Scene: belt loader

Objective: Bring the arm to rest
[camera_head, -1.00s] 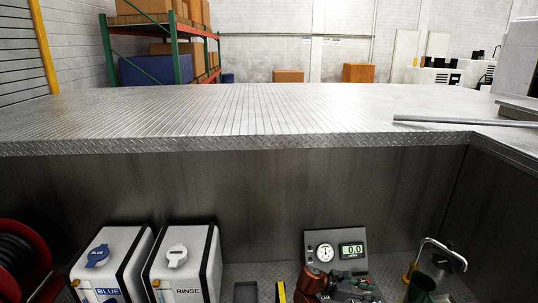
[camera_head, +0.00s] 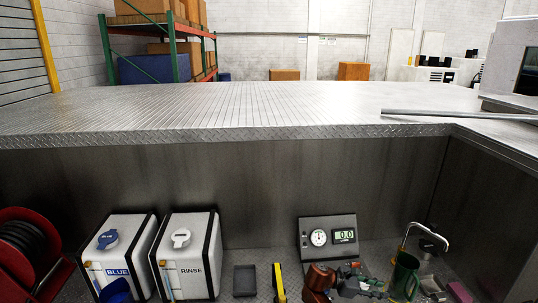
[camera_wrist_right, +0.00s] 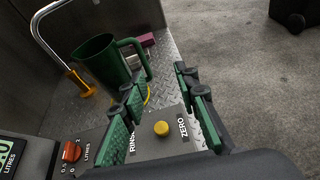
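My right arm shows at the bottom of the head view as brown-orange links. Its right gripper (camera_head: 370,284) is low in front of the gauge panel and left of a green jug (camera_head: 405,274). In the right wrist view, the gripper (camera_wrist_right: 160,88) has its two green-padded fingers spread apart, with nothing between them. Beyond the fingers is a panel with a yellow button (camera_wrist_right: 161,128) marked ZERO and an orange knob (camera_wrist_right: 71,151). The green jug (camera_wrist_right: 102,62) stands upright beyond the left finger, apart from it. My left gripper is not in view.
A BLUE tank (camera_head: 118,245) and a RINSE tank (camera_head: 190,250) stand left, with a hose reel (camera_head: 28,250) beside them. A gauge panel (camera_head: 329,228) reads 0.0. A curved tap (camera_head: 428,228) stands right. A metal bar (camera_head: 455,114) lies on the wide deck (camera_head: 230,110) behind.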

